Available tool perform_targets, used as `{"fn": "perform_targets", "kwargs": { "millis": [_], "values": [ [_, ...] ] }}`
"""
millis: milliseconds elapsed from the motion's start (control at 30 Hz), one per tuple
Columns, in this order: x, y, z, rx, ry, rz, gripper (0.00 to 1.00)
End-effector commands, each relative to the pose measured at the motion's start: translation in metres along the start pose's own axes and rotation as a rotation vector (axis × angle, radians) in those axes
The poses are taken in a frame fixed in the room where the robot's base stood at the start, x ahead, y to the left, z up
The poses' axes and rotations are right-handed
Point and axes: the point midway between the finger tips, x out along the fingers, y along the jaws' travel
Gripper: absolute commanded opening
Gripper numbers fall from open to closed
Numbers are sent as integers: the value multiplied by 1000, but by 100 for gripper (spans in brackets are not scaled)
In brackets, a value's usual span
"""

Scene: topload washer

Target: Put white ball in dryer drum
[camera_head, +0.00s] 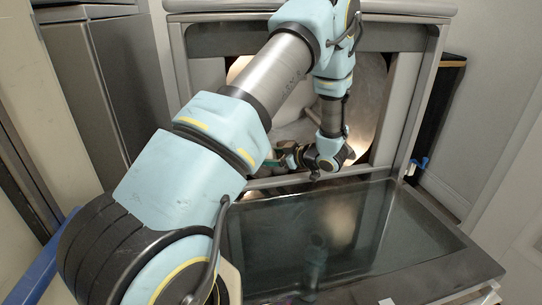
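The dryer drum (371,112) is the pale, lit round opening in the front of the machine, behind my arm in the head view. My arm reaches across the picture to it. My gripper (290,160) is small and dark at the low front edge of the opening, left of my wrist. Its fingers are too small and too covered to tell whether they are open or shut, or hold anything. I cannot make out a white ball; pale surfaces inside the opening are partly hidden by my arm.
The machine's dark glass door (385,225) is folded down flat in front of the opening, below my wrist. A grey cabinet (100,85) stands at the left. A dark narrow gap and a blue item (419,164) lie at the right, beside a pale wall (490,110).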

Motion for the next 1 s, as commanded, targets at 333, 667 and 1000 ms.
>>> {"fn": "perform_targets", "kwargs": {
  "millis": [333, 667, 1000],
  "values": [
    [3, -1, 8, 0, 0, 0, 82],
    [3, -1, 8, 0, 0, 0, 100],
    [-31, 0, 6, 1, -1, 4, 100]
  ]
}}
